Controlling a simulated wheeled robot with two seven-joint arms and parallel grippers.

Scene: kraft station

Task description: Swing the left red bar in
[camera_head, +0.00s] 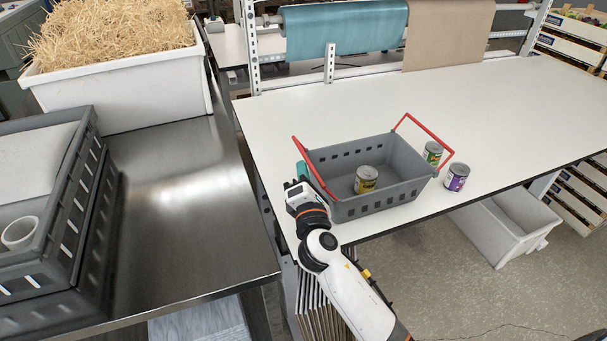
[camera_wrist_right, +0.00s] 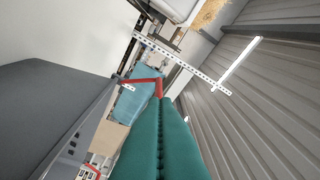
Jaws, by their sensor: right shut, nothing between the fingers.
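A grey basket (camera_head: 385,201) stands on the white table. Its left red bar (camera_head: 314,167) leans outward over the basket's left side; part of it also shows in the right wrist view (camera_wrist_right: 147,81), just past the fingertips. The right red bar (camera_head: 425,133) leans outward on the other side. My right gripper (camera_head: 302,170) is at the basket's left side, on the outer side of the left bar. Its teal fingers (camera_wrist_right: 160,122) are shut together with nothing between them. Whether they touch the bar I cannot tell. My left gripper is not in view.
A yellow-labelled can (camera_head: 366,179) is inside the basket. A green can (camera_head: 432,153) and a purple can (camera_head: 457,177) stand to its right. The white table (camera_head: 290,112) is clear behind the basket. A steel table (camera_head: 175,200) with crates is at left.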

